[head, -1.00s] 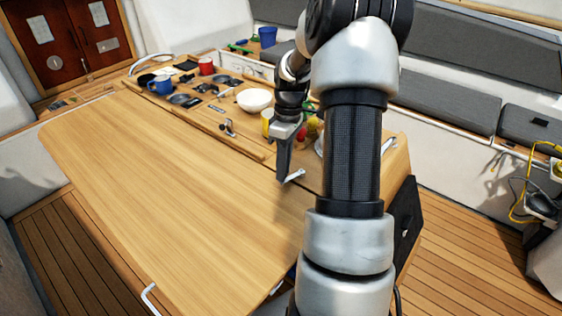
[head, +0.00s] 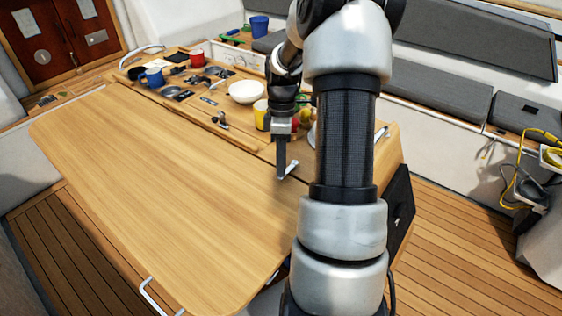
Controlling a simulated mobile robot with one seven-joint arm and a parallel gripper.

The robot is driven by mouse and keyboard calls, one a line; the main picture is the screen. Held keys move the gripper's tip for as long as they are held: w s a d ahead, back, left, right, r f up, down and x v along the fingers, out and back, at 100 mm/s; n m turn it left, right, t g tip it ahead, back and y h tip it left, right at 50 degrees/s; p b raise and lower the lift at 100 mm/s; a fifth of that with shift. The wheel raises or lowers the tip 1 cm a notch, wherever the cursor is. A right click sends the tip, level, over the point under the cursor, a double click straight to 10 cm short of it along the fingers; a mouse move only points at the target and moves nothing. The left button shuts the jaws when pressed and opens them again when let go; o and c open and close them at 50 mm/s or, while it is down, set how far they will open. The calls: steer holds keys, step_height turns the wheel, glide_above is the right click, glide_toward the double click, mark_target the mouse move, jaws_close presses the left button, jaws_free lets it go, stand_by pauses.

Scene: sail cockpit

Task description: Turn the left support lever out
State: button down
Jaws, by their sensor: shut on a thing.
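My gripper (head: 282,176) points down over the near right part of the wooden table (head: 150,185). It is shut on a small silver lever (head: 292,168), which sticks out to the right of the fingertips and slants up. The fingers hide the lever's lower end and mount. Another silver handle (head: 382,132) shows at the table's right end, partly behind my arm. A bent metal handle (head: 150,290) sits at the table's near left edge. I cannot tell from the picture which one is named the left support lever.
A white bowl (head: 246,92), a yellow cup (head: 261,114), a blue mug (head: 153,77) and a red mug (head: 196,57) stand on the table's middle strip. A small latch (head: 220,119) lies left of my gripper. The near tabletop is clear. Grey cushioned benches (head: 450,92) stand behind.

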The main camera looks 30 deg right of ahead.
steer(key=shift+r, duration=0.1)
steer(key=c, duration=1.6)
jaws_free()
steer(key=w+r, duration=0.1)
steer(key=r, duration=0.4)
steer(key=d+r, duration=0.1)
steer(key=r, duration=0.5)
steer(key=w+d+r, duration=0.1)
steer(key=r, duration=0.5)
steer(key=shift+w, duration=0.35)
